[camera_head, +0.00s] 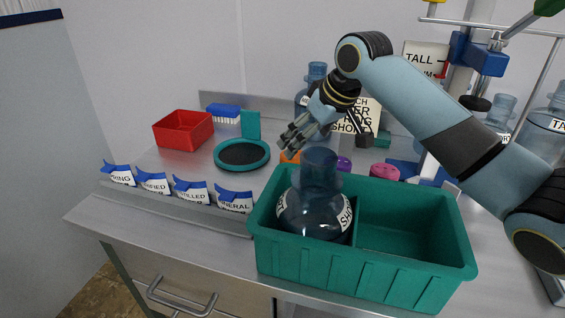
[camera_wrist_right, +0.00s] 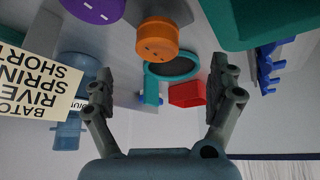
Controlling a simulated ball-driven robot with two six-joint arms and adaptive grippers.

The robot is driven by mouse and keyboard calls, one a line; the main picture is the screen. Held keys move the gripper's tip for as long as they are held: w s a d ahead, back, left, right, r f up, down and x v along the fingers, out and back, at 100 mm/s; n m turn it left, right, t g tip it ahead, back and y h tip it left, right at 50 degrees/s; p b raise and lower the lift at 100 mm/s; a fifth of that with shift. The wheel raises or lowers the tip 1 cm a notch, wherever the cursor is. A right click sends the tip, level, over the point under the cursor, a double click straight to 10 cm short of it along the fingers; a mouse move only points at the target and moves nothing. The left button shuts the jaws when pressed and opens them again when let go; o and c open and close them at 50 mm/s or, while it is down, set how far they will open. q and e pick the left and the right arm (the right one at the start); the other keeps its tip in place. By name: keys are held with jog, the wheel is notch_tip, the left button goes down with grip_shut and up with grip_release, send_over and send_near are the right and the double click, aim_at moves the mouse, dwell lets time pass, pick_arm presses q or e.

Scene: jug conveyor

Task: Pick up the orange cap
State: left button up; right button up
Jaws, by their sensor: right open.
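The orange cap (camera_head: 289,157) sits on the metal counter behind the teal crate, partly hidden by my right gripper and a jug's neck in the head view. In the right wrist view the orange cap (camera_wrist_right: 157,40) shows whole, above the gap between the fingers. My right gripper (camera_head: 293,141) is above the cap, apart from it; its fingers (camera_wrist_right: 163,82) are spread in the wrist view with nothing between them. My left gripper is not in view.
A teal crate (camera_head: 360,278) holds a blue jug (camera_head: 318,215) in its left compartment; its right one is empty. Purple (camera_head: 344,164) and pink (camera_head: 384,172) caps lie to the right. Labelled signs (camera_head: 155,183) line the front.

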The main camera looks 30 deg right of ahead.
aim_at(296, 157)
jog(key=x, duration=0.3)
jog(key=shift+s+f, duration=0.2)
jog(key=shift+w+f, duration=0.25)
jog(key=x, duration=0.5)
jog(key=shift+w+d, duration=0.15)
jog(key=shift+w, duration=0.3)
jog(key=shift+r, duration=0.1)
jog(key=shift+c, duration=1.3)
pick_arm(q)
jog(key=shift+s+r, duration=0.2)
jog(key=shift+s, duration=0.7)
pick_arm(e)
jog(key=c, duration=0.7)
